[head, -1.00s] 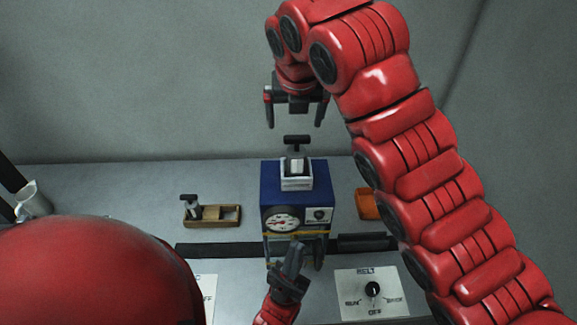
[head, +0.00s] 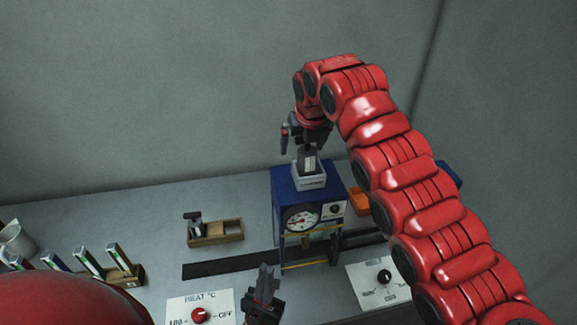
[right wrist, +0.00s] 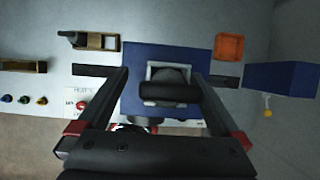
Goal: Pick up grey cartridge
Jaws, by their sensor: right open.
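A grey cartridge (head: 309,160) stands upright in a white-rimmed socket (head: 311,184) on top of the blue machine (head: 290,190). In the right wrist view its dark T-shaped handle (right wrist: 170,92) lies between the spread fingers of my right gripper (right wrist: 161,73), nearer the right finger. In the head view my right gripper (head: 304,140) is open right above the socket, hiding the handle. I cannot tell whether a finger touches it. A similar grey piece with a dark handle (head: 194,227) stands in a wooden holder (head: 225,231). My left gripper (head: 264,290) is low in front of the machine, seen edge-on.
The machine's front has a round gauge (head: 302,219). An orange tray (head: 359,202) is beside it at the right. Panels with a heat knob (head: 201,315) and another knob (head: 384,276) lie in front. Several upright pieces stand in a rack (head: 128,275) at left.

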